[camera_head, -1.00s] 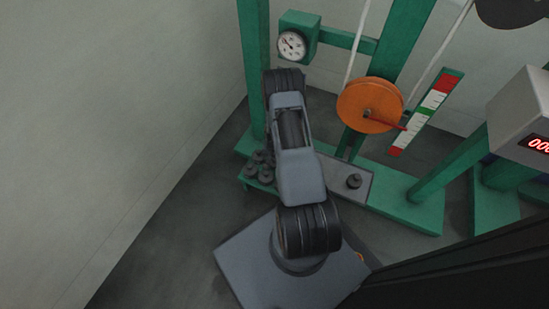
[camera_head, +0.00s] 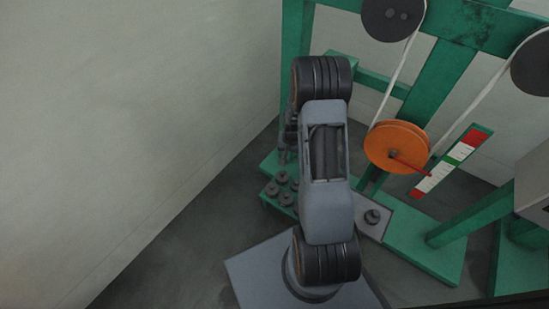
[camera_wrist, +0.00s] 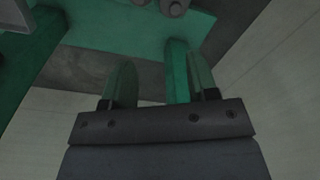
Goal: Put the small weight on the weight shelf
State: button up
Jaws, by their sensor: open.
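In the head view, a dark round weight (camera_head: 372,216) sits alone on a grey plate (camera_head: 366,232), right of my arm. Several similar dark weights (camera_head: 283,178) stand on a low green shelf (camera_head: 284,210) left of my arm. I cannot tell which one is the small weight. In the wrist view, my gripper (camera_wrist: 158,82) is open, with nothing seen held between its fingers. Parts of two dark weights (camera_wrist: 174,6) show at the top edge on a green surface (camera_wrist: 130,38), beyond the fingertips. My arm hides most of the gripper in the head view.
An orange pulley (camera_head: 396,147) with a red pointer stands beside a red, white and green scale (camera_head: 452,160). Green posts and beams (camera_head: 440,80) rise behind, with white cords. A bare wall (camera_head: 130,120) fills the left. Dark floor (camera_head: 190,235) is clear there.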

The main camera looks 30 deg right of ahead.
jog(key=s+a+r+n+t, duration=0.1)
jog(key=s+a+r+n, duration=0.1)
jog(key=a+r, duration=0.5)
jog(key=s+a+r+n, duration=0.2)
jog(key=s+a+r, duration=0.1)
jog(key=r, duration=0.8)
jog(key=s+a+r+n, duration=0.1)
jog(key=s+a+r, duration=0.2)
jog(key=s, duration=0.2)
jog(key=s+a+r+n+t, duration=0.1)
jog(key=s+a+r+n, duration=0.1)
jog(key=s+a+r, duration=0.1)
jog(key=shift+s+r, duration=0.5)
jog(key=shift+s, duration=0.65)
